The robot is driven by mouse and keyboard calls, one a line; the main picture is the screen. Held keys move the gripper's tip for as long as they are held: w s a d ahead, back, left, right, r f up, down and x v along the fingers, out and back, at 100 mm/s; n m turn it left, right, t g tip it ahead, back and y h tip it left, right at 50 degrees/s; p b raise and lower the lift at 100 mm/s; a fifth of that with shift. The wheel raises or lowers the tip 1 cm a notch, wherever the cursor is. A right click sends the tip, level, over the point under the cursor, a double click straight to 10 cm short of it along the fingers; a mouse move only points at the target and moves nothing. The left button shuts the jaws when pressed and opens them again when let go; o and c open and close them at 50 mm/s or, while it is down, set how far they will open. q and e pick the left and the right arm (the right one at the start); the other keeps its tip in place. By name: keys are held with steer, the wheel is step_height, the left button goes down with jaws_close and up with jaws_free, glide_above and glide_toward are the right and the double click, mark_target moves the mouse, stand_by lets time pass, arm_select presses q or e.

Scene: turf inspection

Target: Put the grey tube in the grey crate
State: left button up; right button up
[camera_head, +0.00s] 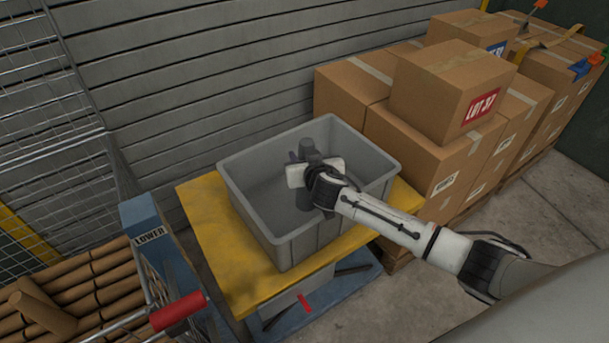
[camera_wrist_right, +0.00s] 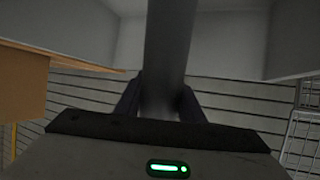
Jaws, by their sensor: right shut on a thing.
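The grey crate (camera_head: 255,225) is an open plastic box standing on a yellow-topped platform (camera_head: 215,245) in the head view. My right gripper (camera_head: 309,158) reaches in from the right, over the inside of the crate. In the right wrist view it is shut on the grey tube (camera_wrist_right: 170,45), a dark, smooth cylinder running away from the jaws (camera_wrist_right: 158,105). Pale grey crate walls (camera_wrist_right: 65,30) appear around the tube there. In the head view the tube is partly hidden by the gripper, and I cannot tell whether it touches the crate floor. My left gripper is not in view.
Stacked cardboard boxes (camera_head: 435,145) stand close to the crate's right. A wire cage (camera_head: 50,110) and a cart with a red handle (camera_head: 178,311) and brown rolls (camera_head: 75,285) are at left. A slatted wall (camera_head: 210,80) stands behind. Concrete floor is free at lower right.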

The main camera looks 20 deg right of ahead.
steer(key=shift+f+b, duration=0.35)
steer(key=shift+f, duration=1.8)
steer(key=shift+f+b, duration=0.25)
steer(key=shift+b, duration=0.05)
steer(key=o, duration=1.4)
steer(key=shift+c, duration=0.2)
steer(key=shift+r, duration=0.1)
steer(key=shift+r+p, duration=0.2)
steer(key=shift+p, duration=0.1)
steer(key=p+v, duration=0.1)
steer(key=v, duration=1.1)
